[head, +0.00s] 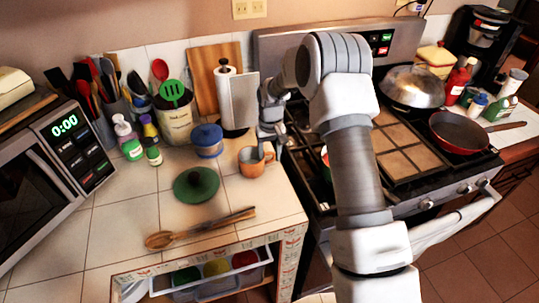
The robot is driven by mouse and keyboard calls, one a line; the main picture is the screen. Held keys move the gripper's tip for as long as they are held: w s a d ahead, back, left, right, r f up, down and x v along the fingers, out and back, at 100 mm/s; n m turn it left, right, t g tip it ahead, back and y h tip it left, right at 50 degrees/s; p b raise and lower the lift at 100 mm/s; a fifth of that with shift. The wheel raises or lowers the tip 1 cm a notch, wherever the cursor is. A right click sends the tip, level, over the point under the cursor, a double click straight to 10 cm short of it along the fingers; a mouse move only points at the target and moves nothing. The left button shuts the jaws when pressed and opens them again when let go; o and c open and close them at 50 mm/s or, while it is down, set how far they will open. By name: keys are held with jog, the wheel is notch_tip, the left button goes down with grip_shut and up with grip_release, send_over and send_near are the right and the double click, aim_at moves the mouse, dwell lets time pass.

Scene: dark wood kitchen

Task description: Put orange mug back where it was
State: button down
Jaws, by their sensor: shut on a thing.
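The orange mug (250,162) is upright at the right part of the tiled counter, close to the edge beside the stove. My gripper (268,150) comes down at the mug's right side and is shut on it, at or near the rim. My arm reaches in from the lower right over the stove. The fingertips are small here, and I cannot tell whether the mug's base touches the counter.
A wooden spoon (200,228) lies nearer the front edge. A paper towel roll (238,100) stands behind. The left-middle counter is clear.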

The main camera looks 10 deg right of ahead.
jog(key=shift+f, duration=0.2)
jog(key=shift+c, duration=1.2)
grip_release()
jog(key=shift+r, duration=0.15)
